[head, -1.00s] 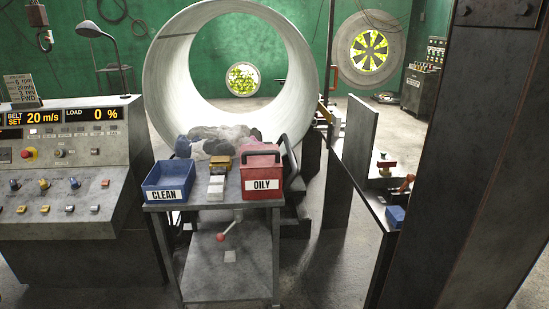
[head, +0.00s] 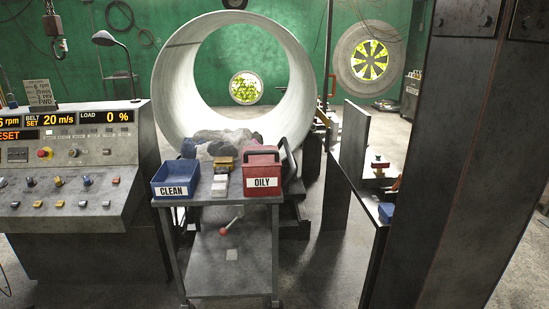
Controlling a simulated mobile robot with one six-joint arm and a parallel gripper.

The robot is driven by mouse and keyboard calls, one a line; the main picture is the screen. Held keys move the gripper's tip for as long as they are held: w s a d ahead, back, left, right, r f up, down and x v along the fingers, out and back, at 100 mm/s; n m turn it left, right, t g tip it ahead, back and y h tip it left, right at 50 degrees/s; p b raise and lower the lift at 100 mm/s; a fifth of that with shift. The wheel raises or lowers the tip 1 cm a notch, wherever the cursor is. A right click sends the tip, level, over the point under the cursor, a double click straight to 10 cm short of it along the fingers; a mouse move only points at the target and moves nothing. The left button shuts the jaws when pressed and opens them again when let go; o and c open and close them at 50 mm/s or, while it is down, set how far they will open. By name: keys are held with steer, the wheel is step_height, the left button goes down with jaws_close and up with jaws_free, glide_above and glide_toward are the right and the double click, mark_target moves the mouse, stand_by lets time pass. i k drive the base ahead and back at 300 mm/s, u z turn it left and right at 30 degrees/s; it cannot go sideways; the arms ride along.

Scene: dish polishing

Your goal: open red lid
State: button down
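The red box labelled OILY (head: 262,181) stands on the right side of the small metal cart's top. Its red lid (head: 261,158) is closed, and a dark handle arches over it. My gripper is not in the head view, so nothing of its state shows.
A blue open bin labelled CLEAN (head: 175,188) stands at the left of the cart top (head: 225,199). A yellowish block (head: 224,163) and a pale block lie between them. Grey rags are behind. A control console (head: 80,190) is left; a dark upright (head: 455,160) fills the right. Floor in front looks clear.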

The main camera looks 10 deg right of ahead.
mark_target(252, 157)
steer(key=k, duration=0.25)
steer(key=u, duration=0.15)
steer(key=i, duration=0.9)
steer(key=z, duration=2.1)
steer(key=k, duration=0.1)
steer(key=u, duration=3.45)
